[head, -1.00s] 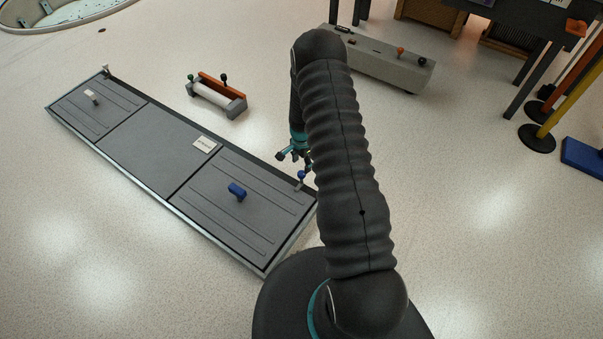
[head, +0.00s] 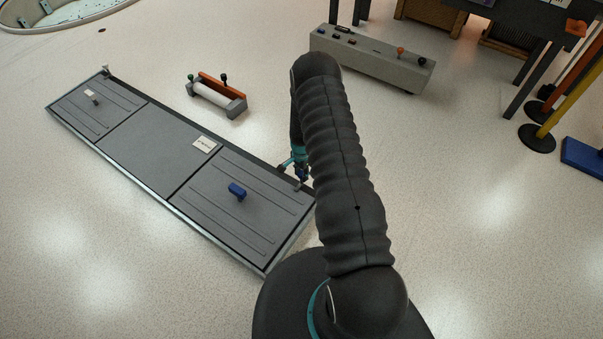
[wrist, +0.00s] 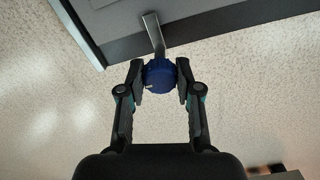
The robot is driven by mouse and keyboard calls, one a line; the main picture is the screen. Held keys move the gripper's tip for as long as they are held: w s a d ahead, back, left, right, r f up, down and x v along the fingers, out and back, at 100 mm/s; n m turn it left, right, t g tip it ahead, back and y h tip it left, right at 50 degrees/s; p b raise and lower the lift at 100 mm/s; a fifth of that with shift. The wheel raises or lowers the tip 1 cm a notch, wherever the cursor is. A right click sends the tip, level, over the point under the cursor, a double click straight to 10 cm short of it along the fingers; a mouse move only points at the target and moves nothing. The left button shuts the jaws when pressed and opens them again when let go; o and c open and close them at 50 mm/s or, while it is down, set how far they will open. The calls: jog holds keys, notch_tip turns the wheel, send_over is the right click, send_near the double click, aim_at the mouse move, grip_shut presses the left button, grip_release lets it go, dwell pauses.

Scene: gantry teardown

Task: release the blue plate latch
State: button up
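The blue plate latch is a short metal lever with a blue knob, at the near right end of the long grey floor panel (head: 150,150). In the wrist view the blue knob (wrist: 160,75) sits between the two fingers of my gripper (wrist: 160,80), with a pad close against each side. The fingers look shut on it. The metal lever (wrist: 153,33) runs from the knob to the panel edge. In the head view my gripper (head: 301,172) is down at the latch and mostly covers the knob. A blue handle (head: 237,191) stands on the panel's near plate.
A low grey box (head: 370,60) with knobs stands beyond my arm. A small cradle with a white roller (head: 213,96) lies behind the panel. Posts on round bases (head: 537,138) and a dark table stand at the right. Floor around the latch is clear.

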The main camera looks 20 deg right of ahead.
grip_shut()
jog(key=n+b, duration=0.2)
jog(key=b, duration=0.1)
jog(key=shift+f+n, duration=0.2)
jog(key=shift+n, duration=0.2)
jog(key=n+b, duration=0.3)
jog(key=n, duration=0.2)
jog(key=shift+s+b, duration=0.1)
jog(key=shift+b, duration=0.25)
jog(key=n+b, duration=0.2)
jog(key=n, duration=0.3)
jog(key=shift+r+n+b, duration=0.1)
jog(key=shift+n+b, duration=0.25)
jog(key=shift+n, duration=0.05)
jog(key=shift+n+b, duration=0.75)
jog(key=shift+n, duration=1.35)
jog(key=shift+r, duration=0.1)
